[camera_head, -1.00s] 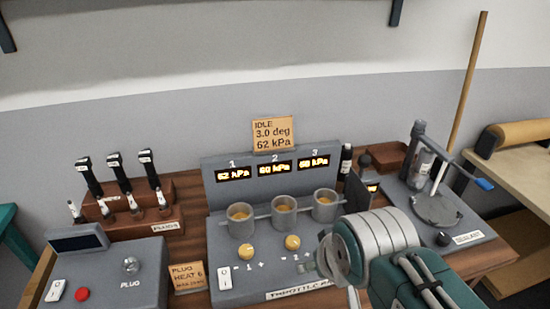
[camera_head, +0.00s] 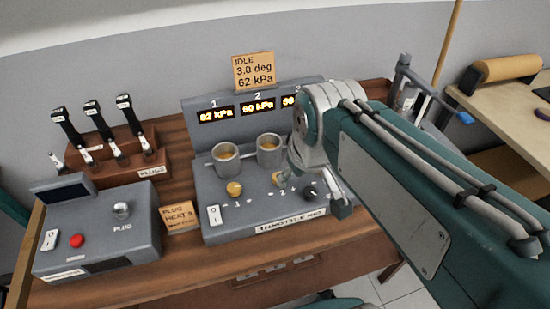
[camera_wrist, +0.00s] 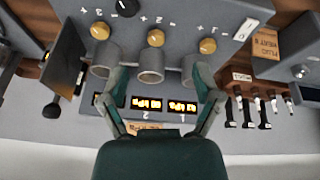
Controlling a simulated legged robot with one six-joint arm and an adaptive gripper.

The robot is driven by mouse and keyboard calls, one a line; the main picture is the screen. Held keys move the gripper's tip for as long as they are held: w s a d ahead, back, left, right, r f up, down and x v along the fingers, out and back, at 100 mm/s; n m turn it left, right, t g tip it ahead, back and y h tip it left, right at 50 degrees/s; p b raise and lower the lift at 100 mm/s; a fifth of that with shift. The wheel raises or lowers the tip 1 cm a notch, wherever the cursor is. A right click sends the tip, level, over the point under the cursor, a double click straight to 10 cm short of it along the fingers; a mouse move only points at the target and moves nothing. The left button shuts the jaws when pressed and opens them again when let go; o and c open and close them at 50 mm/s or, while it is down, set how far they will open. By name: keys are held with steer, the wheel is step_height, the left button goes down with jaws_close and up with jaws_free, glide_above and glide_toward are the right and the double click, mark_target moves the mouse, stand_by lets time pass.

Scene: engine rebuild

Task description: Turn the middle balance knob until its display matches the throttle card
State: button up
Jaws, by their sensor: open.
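The throttle panel (camera_head: 220,222) has three numbered displays. Display 1 (camera_head: 216,114) reads 62 kPa and the middle display (camera_head: 258,105) appears to read 60 kPa. The throttle card (camera_head: 254,71) above reads IDLE, 3.0 deg, 62 kPa. The middle balance knob (camera_wrist: 155,38) is yellow and round; in the head view it is partly hidden by my gripper (camera_head: 314,186). In the wrist view my gripper (camera_wrist: 158,72) is open, its fingers apart and empty, spread across the cups and displays. The middle knob lies beyond the fingertips, with no visible contact.
The left yellow knob (camera_head: 234,188) and metal cups (camera_head: 226,156) stand beside the middle column. A black knob (camera_wrist: 125,8) is nearby. My arm hides most of display 3.

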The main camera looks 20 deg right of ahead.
steer(key=w+f+n+g, duration=0.35)
steer(key=w+n, duration=0.25)
steer(key=w, duration=0.5)
steer(key=shift+g, duration=0.25)
step_height(320, 180, down, 10)
steer(key=shift+r, duration=0.1)
jaws_close()
